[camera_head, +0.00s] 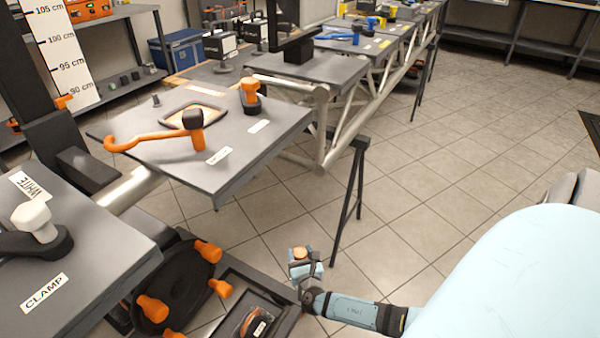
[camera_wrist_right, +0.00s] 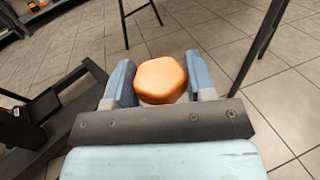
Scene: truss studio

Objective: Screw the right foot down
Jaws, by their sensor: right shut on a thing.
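My right gripper (camera_head: 305,268) is low in front of the tables, its arm coming in from the right. It is shut on an orange foot knob (camera_head: 300,253). In the right wrist view the same orange foot knob (camera_wrist_right: 160,80) sits between the two blue-grey fingers, its rounded, faceted top showing. What lies under the knob is hidden by the gripper, so I cannot tell what it is fixed to. My left gripper is not in view.
A dark round base with several orange knobs (camera_head: 180,290) lies at lower left, beside a dark tray (camera_head: 275,295). Grey table panels, one with an orange-handled tool (camera_head: 160,138), stand on a truss (camera_head: 320,125). A black trestle leg (camera_head: 350,205) is nearby.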

